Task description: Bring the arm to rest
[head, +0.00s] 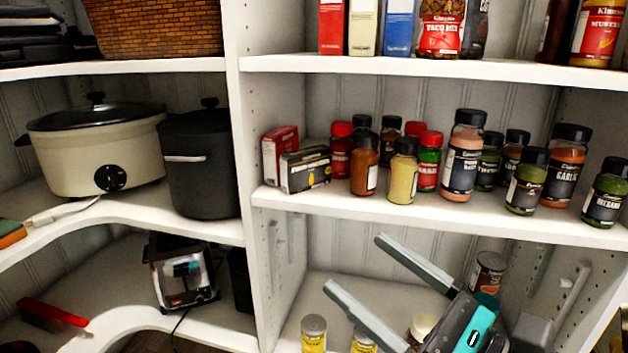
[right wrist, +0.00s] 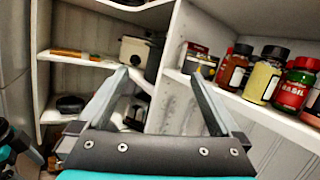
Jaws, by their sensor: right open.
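My right gripper (head: 352,262) is at the lower right of the head view, in front of the lower right shelf. Its two grey fingers are spread wide apart with nothing between them. In the right wrist view the open fingers (right wrist: 160,82) point toward the shelving and hold nothing.
The spice shelf (head: 425,207) above my right gripper bears several jars and small boxes. Cans (head: 314,333) stand on the lower shelf near the fingers. A white upright (head: 262,230) divides this side from the slow cooker (head: 90,150), black pot (head: 200,165) and toaster (head: 182,275).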

